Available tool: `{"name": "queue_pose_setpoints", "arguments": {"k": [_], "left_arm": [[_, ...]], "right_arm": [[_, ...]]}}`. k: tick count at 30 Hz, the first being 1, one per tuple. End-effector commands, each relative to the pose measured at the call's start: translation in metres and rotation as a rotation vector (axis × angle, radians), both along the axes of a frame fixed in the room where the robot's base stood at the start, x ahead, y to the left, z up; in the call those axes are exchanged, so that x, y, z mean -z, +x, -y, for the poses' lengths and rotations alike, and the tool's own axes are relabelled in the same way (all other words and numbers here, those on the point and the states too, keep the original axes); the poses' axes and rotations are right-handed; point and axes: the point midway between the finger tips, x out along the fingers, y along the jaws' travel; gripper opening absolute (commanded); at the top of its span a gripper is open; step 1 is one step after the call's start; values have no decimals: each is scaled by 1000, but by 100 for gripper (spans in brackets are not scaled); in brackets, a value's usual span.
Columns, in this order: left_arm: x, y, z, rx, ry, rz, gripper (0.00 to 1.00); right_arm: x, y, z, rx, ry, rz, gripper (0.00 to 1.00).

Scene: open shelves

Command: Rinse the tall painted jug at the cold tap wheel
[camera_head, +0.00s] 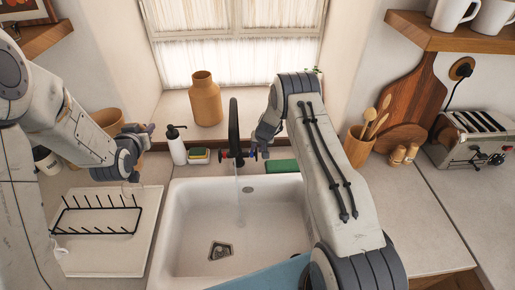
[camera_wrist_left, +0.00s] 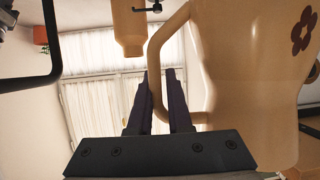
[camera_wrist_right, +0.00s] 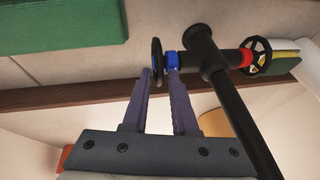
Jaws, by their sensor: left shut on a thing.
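The tan jug (camera_head: 107,119) is at the left in the head view, partly hidden behind my left arm. In the left wrist view its body (camera_wrist_left: 235,70) shows a dark painted flower, and its handle is between the fingers. My left gripper (camera_head: 147,131) is shut on that handle (camera_wrist_left: 157,60). The black tap (camera_head: 234,125) stands behind the sink, with a faint stream of water below its spout. My right gripper (camera_head: 257,148) is at the wheel with the blue hub. In the right wrist view, its fingers are apart, either side of this wheel (camera_wrist_right: 157,62); contact is unclear.
The white sink (camera_head: 180,215) is empty. A wire dish rack (camera_head: 97,222) stands left of it. A soap bottle (camera_head: 177,148) and sponges (camera_head: 199,156) are behind the sink. A tan vase (camera_head: 205,100) stands on the sill. The red-hubbed wheel (camera_wrist_right: 255,57) is on the tap's other side.

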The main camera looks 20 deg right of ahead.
Motion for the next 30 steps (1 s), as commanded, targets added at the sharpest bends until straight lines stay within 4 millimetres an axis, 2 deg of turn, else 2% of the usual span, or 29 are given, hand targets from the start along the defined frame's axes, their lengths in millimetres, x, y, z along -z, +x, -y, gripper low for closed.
{"name": "queue_pose_setpoints", "arguments": {"k": [16,28,29,30], "left_arm": [[-11,1,0,1,0,7,0],[-11,1,0,1,0,7,0],[-11,1,0,1,0,7,0],[-11,1,0,1,0,7,0]], "right_arm": [[-2,5,-2,-6,26,-68,0],[-2,5,0,0,26,-88,0],[-2,5,0,0,26,-88,22],[-2,5,0,0,26,-88,38]]}}
